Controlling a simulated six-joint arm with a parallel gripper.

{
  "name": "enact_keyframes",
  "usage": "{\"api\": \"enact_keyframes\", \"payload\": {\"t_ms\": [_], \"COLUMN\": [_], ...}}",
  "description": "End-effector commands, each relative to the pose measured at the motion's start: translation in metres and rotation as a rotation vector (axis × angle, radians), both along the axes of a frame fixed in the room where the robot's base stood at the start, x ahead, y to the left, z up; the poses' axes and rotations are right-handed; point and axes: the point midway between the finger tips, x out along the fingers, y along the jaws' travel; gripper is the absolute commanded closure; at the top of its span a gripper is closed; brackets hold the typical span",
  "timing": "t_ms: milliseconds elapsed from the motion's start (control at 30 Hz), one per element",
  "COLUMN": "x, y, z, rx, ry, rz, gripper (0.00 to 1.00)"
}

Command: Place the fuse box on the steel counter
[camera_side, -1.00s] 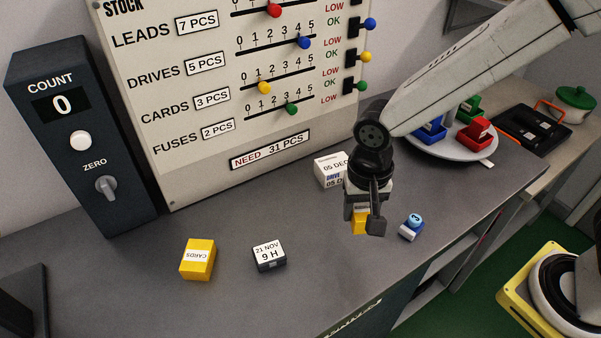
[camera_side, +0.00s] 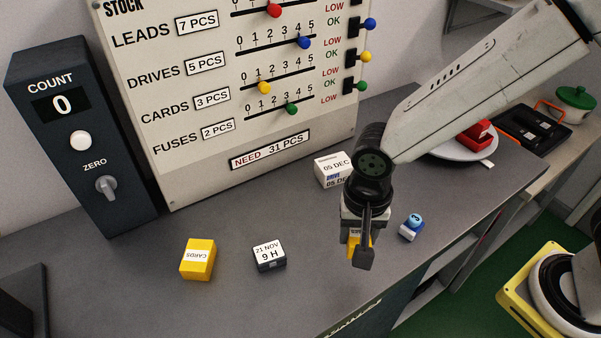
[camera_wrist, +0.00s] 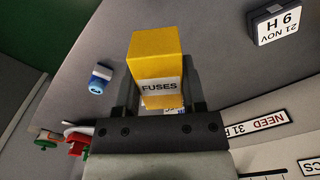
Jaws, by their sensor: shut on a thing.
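The fuse box is a yellow box (camera_wrist: 157,58) with a white FUSES label, held between my fingers in the wrist view. In the side view only a small yellow part of it (camera_side: 351,242) shows, the rest hidden by my gripper (camera_side: 360,250). My gripper (camera_wrist: 160,98) is shut on it and points down over the grey steel counter (camera_side: 225,300). I cannot tell whether the box touches the counter.
A yellow CARDS box (camera_side: 198,259) and a dark 21 NOV block (camera_side: 269,256) stand to the left. A white 05 DEC box (camera_side: 330,170) is behind my gripper. A blue-and-white stamp (camera_side: 411,228) is close on the right. The front middle of the counter is clear.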

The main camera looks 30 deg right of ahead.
Motion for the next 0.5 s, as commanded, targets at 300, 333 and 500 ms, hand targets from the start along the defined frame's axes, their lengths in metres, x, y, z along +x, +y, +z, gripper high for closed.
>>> {"api": "enact_keyframes", "payload": {"t_ms": [300, 333, 500], "x": [-0.001, -0.001, 0.0], "y": [-0.001, -0.001, 0.0], "z": [-0.038, -0.04, -0.048], "rx": [-0.003, -0.002, -0.001], "ry": [0.005, 0.004, 0.002], "rz": [0.0, 0.0, 0.0], "gripper": [1.0, 1.0, 1.0]}}
